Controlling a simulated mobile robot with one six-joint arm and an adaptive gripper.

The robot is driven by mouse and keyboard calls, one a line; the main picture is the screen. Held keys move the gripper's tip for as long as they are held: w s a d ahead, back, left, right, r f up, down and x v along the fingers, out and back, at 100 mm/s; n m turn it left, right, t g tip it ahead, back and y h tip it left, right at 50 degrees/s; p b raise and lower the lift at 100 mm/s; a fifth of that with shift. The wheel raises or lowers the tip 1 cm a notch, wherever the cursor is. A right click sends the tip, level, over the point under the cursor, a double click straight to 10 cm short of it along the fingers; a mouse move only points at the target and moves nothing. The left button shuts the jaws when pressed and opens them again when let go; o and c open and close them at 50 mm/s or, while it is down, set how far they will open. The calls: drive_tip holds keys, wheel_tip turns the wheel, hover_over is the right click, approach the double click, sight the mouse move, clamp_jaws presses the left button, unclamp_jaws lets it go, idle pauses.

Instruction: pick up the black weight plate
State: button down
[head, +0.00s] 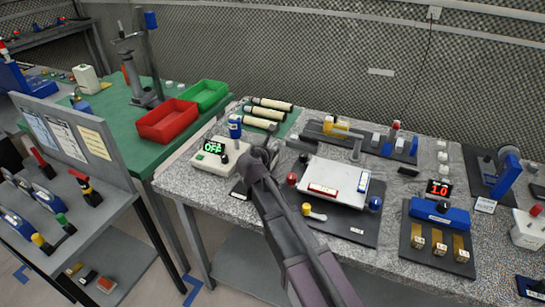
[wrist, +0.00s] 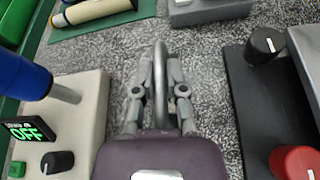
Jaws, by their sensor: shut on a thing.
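My gripper (wrist: 160,92) is shut on a thin, dark grey, round-topped thing standing on edge between its fingers. I take it for the black weight plate (wrist: 160,62), seen nearly edge-on; its faces are mostly hidden. In the head view my gripper (head: 263,153) is over the speckled worktop, just right of the white box with the green OFF display. My arm hides much of the held plate there. Whether the plate touches the worktop, I cannot tell.
The white OFF box (wrist: 60,125) with a blue-topped post (wrist: 25,75) stands close left. A dark board (wrist: 258,110) with black and red knobs is close right. Cream cylinders (head: 268,113) lie behind on a green mat. Bare speckled worktop (wrist: 215,55) lies between.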

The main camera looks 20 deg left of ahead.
drive_tip(key=shift+r, duration=0.15)
drive_tip(key=shift+r+p, duration=1.75)
drive_tip(key=shift+p, duration=0.15)
drive_tip(key=s+d+r+p, duration=0.1)
drive_tip(key=s+d, duration=0.1)
drive_tip(key=s, duration=1.3)
drive_tip(key=shift+s+d, duration=0.15)
drive_tip(key=shift+s, duration=0.25)
drive_tip(key=shift+r, duration=0.1)
